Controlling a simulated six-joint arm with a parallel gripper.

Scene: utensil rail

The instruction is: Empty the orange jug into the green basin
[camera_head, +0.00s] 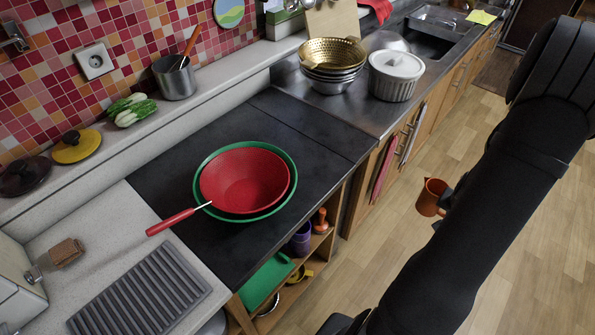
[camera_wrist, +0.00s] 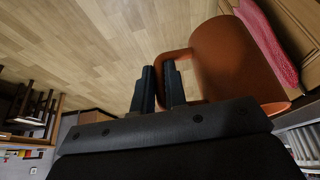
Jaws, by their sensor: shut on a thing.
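The orange jug (camera_head: 429,197) hangs in the air over the wooden floor, right of the counter, and looks roughly upright. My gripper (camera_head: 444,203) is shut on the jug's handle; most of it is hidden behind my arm. In the wrist view the jug (camera_wrist: 238,62) is to the right of the gripper (camera_wrist: 160,88), its handle loop between the two fingers. The jug's inside is not visible. The green basin (camera_head: 243,219) stands on the dark counter panel, far left of the jug. A red sieve or strainer (camera_head: 243,182) sits inside it, covering nearly all but its rim.
The red handle (camera_head: 170,222) juts left from the basin. A gold colander (camera_head: 333,53) on stacked bowls and a white lidded pot (camera_head: 396,72) stand on the steel counter. Below are open shelves with a purple cup (camera_head: 301,239). Floor space right of the counter is free.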

